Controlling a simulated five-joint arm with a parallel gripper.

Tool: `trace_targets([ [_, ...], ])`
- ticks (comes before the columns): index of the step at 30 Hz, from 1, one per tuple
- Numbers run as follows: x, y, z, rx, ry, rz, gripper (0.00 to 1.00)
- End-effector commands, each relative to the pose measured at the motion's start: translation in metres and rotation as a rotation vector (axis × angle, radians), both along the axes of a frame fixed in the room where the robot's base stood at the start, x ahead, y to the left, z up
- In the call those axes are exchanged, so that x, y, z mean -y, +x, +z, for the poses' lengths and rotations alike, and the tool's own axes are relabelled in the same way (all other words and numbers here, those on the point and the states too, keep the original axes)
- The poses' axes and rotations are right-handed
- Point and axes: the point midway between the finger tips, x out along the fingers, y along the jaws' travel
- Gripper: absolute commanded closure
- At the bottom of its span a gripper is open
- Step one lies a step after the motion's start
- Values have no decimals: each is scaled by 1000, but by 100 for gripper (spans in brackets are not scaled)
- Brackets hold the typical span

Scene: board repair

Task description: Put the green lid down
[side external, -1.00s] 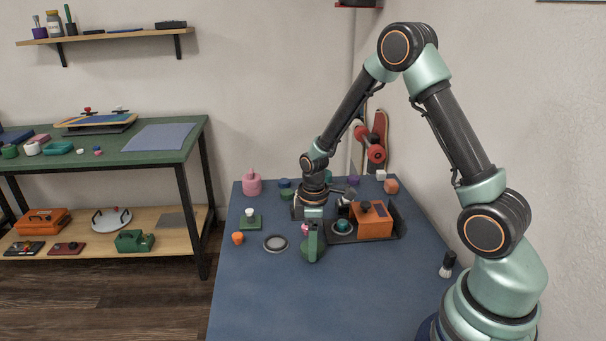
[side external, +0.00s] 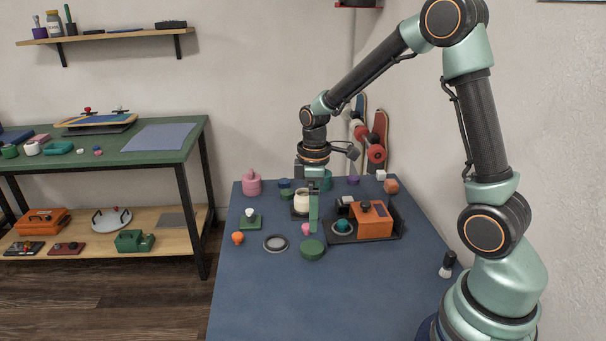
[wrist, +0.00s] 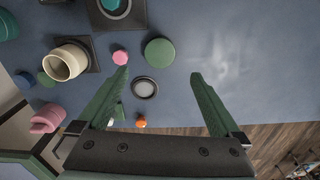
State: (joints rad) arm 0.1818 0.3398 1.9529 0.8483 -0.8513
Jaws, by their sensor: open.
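The green lid (side external: 313,250) lies flat on the blue table, in front of the dark tray's left end. It also shows in the wrist view (wrist: 159,51) as a round green disc, ahead of the fingertips and apart from them. My gripper (side external: 313,228) is raised above the table, behind and above the lid in the side view. In the wrist view my gripper (wrist: 160,73) has its two green fingers spread wide with nothing between them. In the side view the near finger hides part of the cream jar (side external: 301,203), which stands on a dark square base.
A dark tray (side external: 352,239) with an orange box (side external: 374,221) stands right of the lid. A grey ring dish (side external: 275,243), a pink knob (side external: 305,229) and an orange piece (side external: 238,238) lie nearby. The table's front is clear.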

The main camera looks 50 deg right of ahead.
Motion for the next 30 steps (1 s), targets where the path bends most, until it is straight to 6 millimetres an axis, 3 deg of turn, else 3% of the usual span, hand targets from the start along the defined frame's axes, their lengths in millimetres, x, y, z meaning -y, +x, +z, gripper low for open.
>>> trace_targets([
  [8, -1, -1, 27, 7, -1, -8, 0],
  [14, -15, -12, 63, 94, -9, -113, 0],
  [21, -41, -45, 114, 259, 21, -333, 0],
  [30, -65, -87, 143, 427, 120, -574, 0],
])
